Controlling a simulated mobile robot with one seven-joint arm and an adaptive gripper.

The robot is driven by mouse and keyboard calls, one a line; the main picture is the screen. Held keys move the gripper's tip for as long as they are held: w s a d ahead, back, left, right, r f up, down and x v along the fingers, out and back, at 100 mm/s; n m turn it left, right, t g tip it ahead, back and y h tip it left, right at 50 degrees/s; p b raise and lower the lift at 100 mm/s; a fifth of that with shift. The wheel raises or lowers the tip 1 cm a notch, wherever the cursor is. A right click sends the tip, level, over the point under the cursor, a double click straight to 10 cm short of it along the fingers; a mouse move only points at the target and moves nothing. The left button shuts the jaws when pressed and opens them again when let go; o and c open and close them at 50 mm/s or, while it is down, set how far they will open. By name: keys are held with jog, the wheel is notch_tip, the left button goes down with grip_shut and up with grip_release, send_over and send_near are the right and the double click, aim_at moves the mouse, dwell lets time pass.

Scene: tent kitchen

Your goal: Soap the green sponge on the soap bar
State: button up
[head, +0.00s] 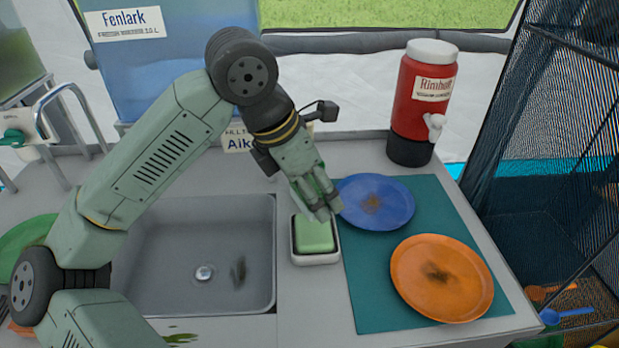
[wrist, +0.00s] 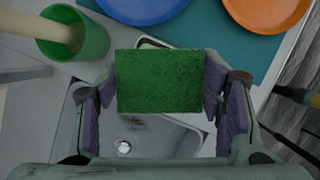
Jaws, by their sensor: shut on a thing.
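My gripper (head: 322,208) is above the soap dish in the head view, its fingers pointing down. In the wrist view, my gripper (wrist: 162,98) is shut on the green sponge (wrist: 160,80), which spans between its purple finger pads. In the head view the fingers mostly hide the sponge. The pale green soap bar (head: 314,238) lies in a white dish (head: 317,260) with a dark inside, between the sink and the teal mat. The fingers overlap the dish's back edge; I cannot tell whether the sponge touches the soap.
The steel sink (head: 170,265) is left of the dish. On the teal mat (head: 365,290), a blue plate (head: 360,190) and an orange plate (head: 420,295) have dark stains. A red drink cooler (head: 405,115) stands behind. A green cup (wrist: 92,45) holds a handled thing.

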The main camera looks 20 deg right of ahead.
aim_at(318, 228)
jog(key=shift+f+b, duration=0.95)
jog(key=shift+f, duration=1.65)
jog(key=shift+s+f+b, duration=0.1)
jog(key=shift+f+b, duration=1.2)
jog(key=shift+b, duration=0.15)
jog(key=shift+s+d+b, duration=0.1)
jog(key=shift+b, duration=0.45)
dwell(1.7)
